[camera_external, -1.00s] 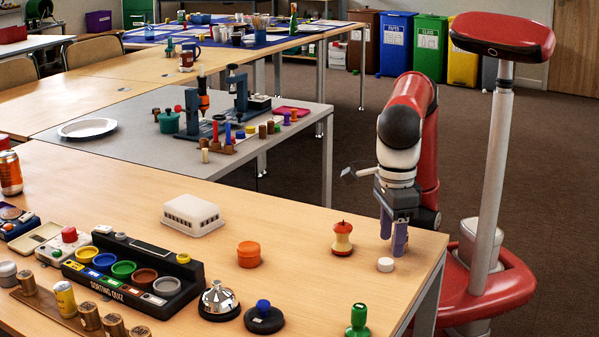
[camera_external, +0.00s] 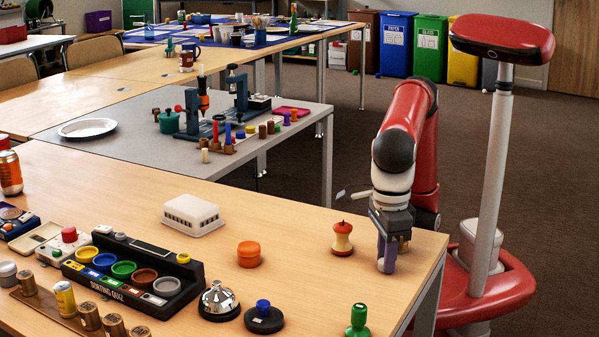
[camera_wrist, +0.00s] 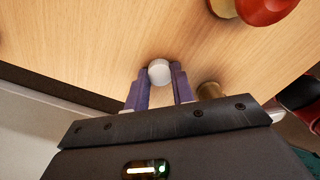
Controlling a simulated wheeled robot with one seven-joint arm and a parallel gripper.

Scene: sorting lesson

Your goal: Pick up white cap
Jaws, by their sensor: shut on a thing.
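The white cap (camera_wrist: 159,72) is a small round disc between my two purple fingertips in the wrist view. My gripper (camera_external: 386,266) is shut on it, low at the table's right end. In the external view the fingers hide the cap. Whether the cap touches the table or is just off it, I cannot tell.
A red and yellow apple-core-shaped object (camera_external: 342,238) stands close to the left of my gripper. It also shows at the top of the wrist view (camera_wrist: 262,8). A brass-coloured object (camera_wrist: 209,91) is beside the right finger. An orange pot (camera_external: 248,254) and a green stamp (camera_external: 357,320) stand farther off.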

